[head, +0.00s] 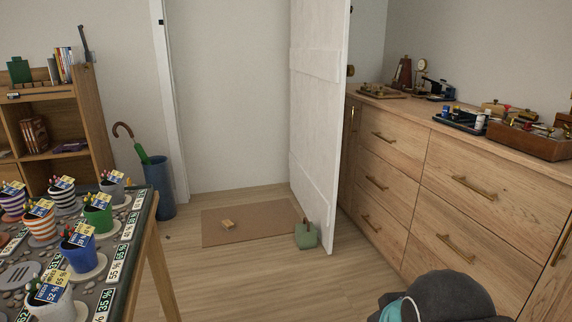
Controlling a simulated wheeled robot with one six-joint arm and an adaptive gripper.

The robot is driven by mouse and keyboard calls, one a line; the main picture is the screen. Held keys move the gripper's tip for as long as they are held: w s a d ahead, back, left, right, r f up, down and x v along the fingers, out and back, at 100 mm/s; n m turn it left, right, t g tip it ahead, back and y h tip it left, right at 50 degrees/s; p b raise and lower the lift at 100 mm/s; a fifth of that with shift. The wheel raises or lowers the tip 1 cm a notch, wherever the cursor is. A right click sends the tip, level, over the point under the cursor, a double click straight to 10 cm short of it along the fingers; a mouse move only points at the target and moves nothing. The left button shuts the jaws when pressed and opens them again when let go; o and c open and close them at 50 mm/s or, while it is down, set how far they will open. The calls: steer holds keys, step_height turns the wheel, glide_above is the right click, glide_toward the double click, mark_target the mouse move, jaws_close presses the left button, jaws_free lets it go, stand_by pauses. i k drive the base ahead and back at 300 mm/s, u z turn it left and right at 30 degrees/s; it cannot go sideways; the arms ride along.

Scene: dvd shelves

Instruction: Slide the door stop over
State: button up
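A green block-shaped door stop (306,235) with a brown loop handle on top sits on the wood floor. It is at the foot of the open white door (318,110), by the door's free edge and the right corner of the brown mat. I cannot tell whether it touches the door. A small tan, wedge-like piece (228,224) lies on the mat, left of the green door stop.
The brown mat (260,212) lies in the doorway. A wooden drawer cabinet (400,150) lines the right side. A table with pots (150,215) stands at left, with a blue umbrella stand (159,187) behind it. The middle floor (255,280) is clear.

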mark_target(306, 234)
steer(key=u, duration=0.5)
steer(key=i, duration=3.1)
steer(key=z, duration=0.7)
